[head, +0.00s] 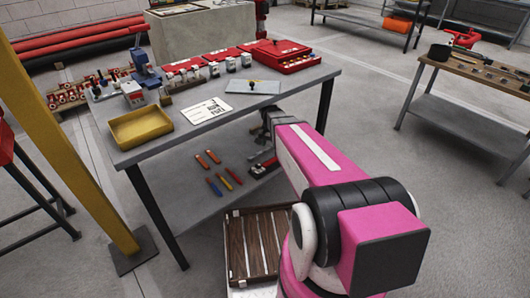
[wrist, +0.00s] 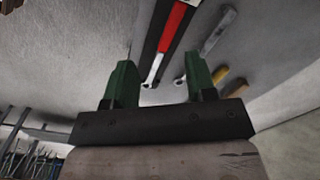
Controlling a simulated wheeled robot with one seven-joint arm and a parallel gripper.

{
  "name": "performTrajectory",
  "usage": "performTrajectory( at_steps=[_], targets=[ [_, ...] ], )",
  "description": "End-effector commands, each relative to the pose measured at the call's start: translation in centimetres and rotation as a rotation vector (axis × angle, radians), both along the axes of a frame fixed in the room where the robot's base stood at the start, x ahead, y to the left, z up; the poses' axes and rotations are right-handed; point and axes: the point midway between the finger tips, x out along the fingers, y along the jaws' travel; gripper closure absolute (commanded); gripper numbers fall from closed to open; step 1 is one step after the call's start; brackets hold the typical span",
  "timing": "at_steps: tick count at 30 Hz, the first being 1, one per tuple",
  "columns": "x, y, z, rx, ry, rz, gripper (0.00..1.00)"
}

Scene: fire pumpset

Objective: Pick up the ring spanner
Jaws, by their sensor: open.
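In the wrist view, a long grey metal tool (wrist: 218,32), which looks like the ring spanner, lies slanted on the grey lower shelf (wrist: 80,35). A small bright ring-shaped end shows beside the right green finger; I cannot tell whether it belongs to this tool. My gripper (wrist: 155,85) is open, with its two green fingers apart and nothing held between them. A red and black tool with a silver shaft (wrist: 172,40) lies ahead of the gap. In the head view, my pink arm reaches to the table's right side and hides most of my gripper and the spanner.
The table top (head: 180,150) above carries a yellow tray (head: 141,127), a paper sheet and red boxes.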

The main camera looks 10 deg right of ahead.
Motion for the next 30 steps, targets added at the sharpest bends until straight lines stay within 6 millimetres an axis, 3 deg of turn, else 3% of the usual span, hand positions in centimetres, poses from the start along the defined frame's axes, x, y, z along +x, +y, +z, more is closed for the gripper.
performTrajectory(
  at_steps=[1, 3, 6, 9, 14, 30],
  targets=[
    [3.9, 0.2, -1.7, 0.001, 0.001, -0.075, 0.49],
    [7.1, 0.3, -3.1, 0.0, 0.001, -0.186, 0.49],
    [10.7, 0.6, -4.8, 0.0, 0.001, -0.324, 0.49],
    [13.2, 0.7, -6.1, 0.001, 0.001, -0.424, 0.49],
    [14.7, 0.9, -6.9, 0.0, 0.003, -0.502, 0.49],
    [14.7, 0.9, -12.5, 0.0, 0.003, -0.51, 0.49]
  ],
)
